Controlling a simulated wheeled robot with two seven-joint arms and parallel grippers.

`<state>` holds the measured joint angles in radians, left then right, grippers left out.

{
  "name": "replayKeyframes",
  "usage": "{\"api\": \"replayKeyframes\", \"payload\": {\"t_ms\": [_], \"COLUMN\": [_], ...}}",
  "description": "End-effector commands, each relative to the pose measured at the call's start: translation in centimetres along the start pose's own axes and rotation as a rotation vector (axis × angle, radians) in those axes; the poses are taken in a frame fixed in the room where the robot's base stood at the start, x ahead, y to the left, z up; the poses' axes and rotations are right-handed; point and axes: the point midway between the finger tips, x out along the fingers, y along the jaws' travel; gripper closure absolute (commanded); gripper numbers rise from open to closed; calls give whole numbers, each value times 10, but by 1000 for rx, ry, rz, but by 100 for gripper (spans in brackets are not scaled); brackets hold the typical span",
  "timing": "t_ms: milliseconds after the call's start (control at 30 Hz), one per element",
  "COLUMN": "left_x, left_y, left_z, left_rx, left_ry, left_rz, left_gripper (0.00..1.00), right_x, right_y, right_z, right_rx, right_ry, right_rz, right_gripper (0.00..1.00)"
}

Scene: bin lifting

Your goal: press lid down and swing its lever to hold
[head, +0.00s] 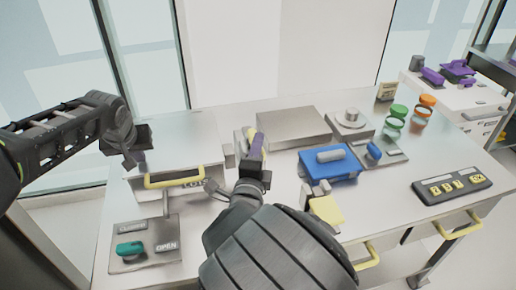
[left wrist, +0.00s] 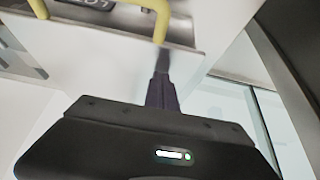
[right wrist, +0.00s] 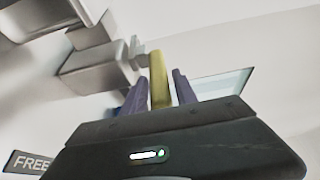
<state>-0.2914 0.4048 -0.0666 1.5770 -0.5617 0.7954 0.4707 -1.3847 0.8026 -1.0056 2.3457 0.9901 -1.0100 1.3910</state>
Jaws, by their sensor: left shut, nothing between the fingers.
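A grey metal bin with a flat lid (head: 185,130) stands at the left of the bench. A yellow handle (head: 172,182) is on its front and also shows in the left wrist view (left wrist: 162,18). My left gripper (head: 143,160) is at the lid's left front part, its purple fingers shut and empty in the left wrist view (left wrist: 162,85). I cannot tell if they touch the metal. A yellow lever (right wrist: 158,80) stands between the purple fingers of my right gripper (right wrist: 158,92), with a narrow gap on its right side. In the head view my right gripper (head: 256,150) hides most of the lever.
A panel with a teal knob (head: 130,248) and an OPEN label lies at the front left. A metal block (head: 290,128), a blue box (head: 328,168) and green and orange jars (head: 395,115) stand to the right. A dark panel with yellow displays (head: 450,187) lies at far right.

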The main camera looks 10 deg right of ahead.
Motion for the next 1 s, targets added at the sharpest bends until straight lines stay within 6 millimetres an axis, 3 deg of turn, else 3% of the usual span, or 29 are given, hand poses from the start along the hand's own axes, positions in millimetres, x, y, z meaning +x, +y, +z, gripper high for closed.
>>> {"api": "replayKeyframes", "payload": {"t_ms": [33,400,1000], "left_x": [6,6,6], "left_y": [-1,-1,-1], "left_z": [7,7,7], "left_rx": [1,1,0], "left_ry": [-20,-20,-20], "left_rz": [-5,-5,-5], "left_gripper": [100,100,100], "right_x": [0,0,0], "right_y": [1,1,0], "right_z": [0,0,0], "right_rx": [0,0,1], "right_ry": [0,0,0], "right_rz": [0,0,-2], "right_gripper": [71,100,100]}}
